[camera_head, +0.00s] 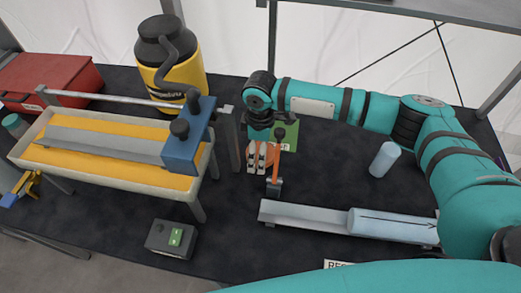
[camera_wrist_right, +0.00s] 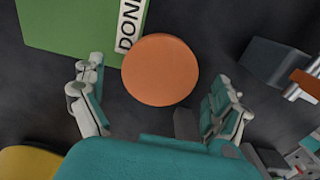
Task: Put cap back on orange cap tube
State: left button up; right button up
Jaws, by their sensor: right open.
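A round orange cap (camera_wrist_right: 160,70) shows from above in the right wrist view, beside the green mat with a white "DON..." label (camera_wrist_right: 70,25). My right gripper (camera_wrist_right: 158,82) is open, with one finger on each side of the cap and a visible gap to both. In the head view my right gripper (camera_head: 257,170) points down at the front of the green mat (camera_head: 286,137), and its fingers hide part of the cap. My left gripper is not in view.
Left are a trough (camera_head: 30,146), a yellow jug (camera_head: 190,92), a red box (camera_head: 50,78) and a dark device (camera_head: 165,238).

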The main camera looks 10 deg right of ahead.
jog(key=shift+f, duration=0.35)
jog(key=c, duration=0.8)
jog(key=shift+r, duration=0.15)
pick_arm(q)
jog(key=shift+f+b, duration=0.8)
jog(key=shift+b, duration=0.05)
pick_arm(e)
notch_tip(320, 180, up, 10)
